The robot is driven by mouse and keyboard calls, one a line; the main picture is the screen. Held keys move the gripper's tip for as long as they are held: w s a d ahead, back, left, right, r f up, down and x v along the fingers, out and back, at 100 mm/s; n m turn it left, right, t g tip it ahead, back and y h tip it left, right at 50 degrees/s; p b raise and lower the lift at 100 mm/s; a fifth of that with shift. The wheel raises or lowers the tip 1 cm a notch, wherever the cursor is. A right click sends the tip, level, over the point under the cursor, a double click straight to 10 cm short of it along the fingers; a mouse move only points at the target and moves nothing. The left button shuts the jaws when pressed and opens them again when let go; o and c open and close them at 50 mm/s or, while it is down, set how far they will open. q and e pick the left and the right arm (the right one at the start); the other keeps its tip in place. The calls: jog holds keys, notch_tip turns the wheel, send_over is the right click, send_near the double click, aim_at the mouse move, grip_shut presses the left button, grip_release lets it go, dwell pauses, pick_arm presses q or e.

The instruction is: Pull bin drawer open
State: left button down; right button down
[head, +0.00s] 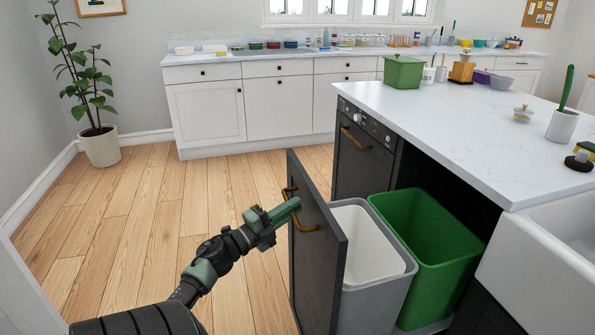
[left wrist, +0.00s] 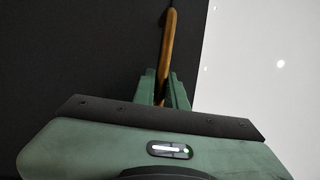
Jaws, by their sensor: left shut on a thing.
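The bin drawer (head: 318,262) has a dark front panel and stands pulled out from under the island. A grey bin with a white liner (head: 366,248) and a green bin (head: 432,240) show behind the panel. The brass handle (head: 309,226) is on the panel's outer face. My left gripper (head: 290,208) is at this handle, its fingers shut around it. In the left wrist view the handle (left wrist: 168,55) runs between the two green fingers of the left gripper (left wrist: 166,92). My right gripper is not in view.
The island countertop (head: 445,115) overhangs the drawer, with a white sink (head: 540,255) at the right. A dark appliance with a brass handle (head: 362,150) stands beyond the drawer. The wooden floor (head: 150,215) is clear at the left, up to a potted plant (head: 100,146).

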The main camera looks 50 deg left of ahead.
pick_arm(q)
jog(key=c, duration=1.5)
grip_release()
jog(key=shift+o, duration=0.2)
jog(key=s+f, duration=0.1)
jog(key=s, duration=0.6)
jog(key=shift+s+f, duration=0.2)
jog(key=shift+s, duration=0.2)
